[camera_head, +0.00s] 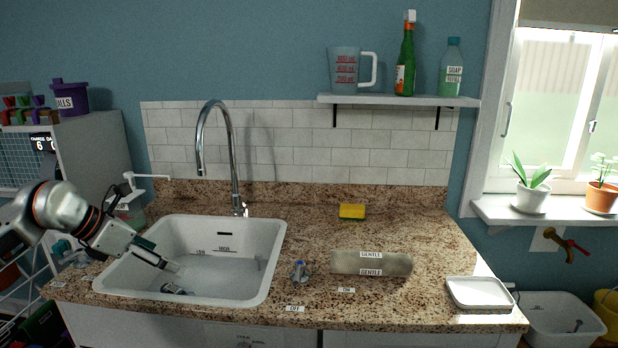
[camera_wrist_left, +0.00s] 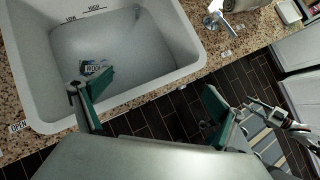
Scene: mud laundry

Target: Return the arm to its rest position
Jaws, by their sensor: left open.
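My left gripper (camera_head: 160,258) reaches in from the left over the left part of the white sink (camera_head: 278,240). Its teal-edged fingers (camera_wrist_left: 150,98) stand wide apart in the left wrist view, with nothing between them. A small blue labelled item (camera_head: 174,288) lies on the sink floor below the gripper; it also shows in the left wrist view (camera_wrist_left: 95,68), close to one finger. No right arm shows in the head view.
A tall faucet (camera_head: 236,165) stands behind the sink. A tap handle (camera_head: 299,270), rolled towel (camera_head: 371,262), yellow sponge (camera_head: 352,211) and white tray (camera_head: 479,292) are on the granite counter (camera_head: 300,225). A grey cabinet (camera_head: 95,155) stands at left. Dark floor (camera_wrist_left: 150,125) lies in front.

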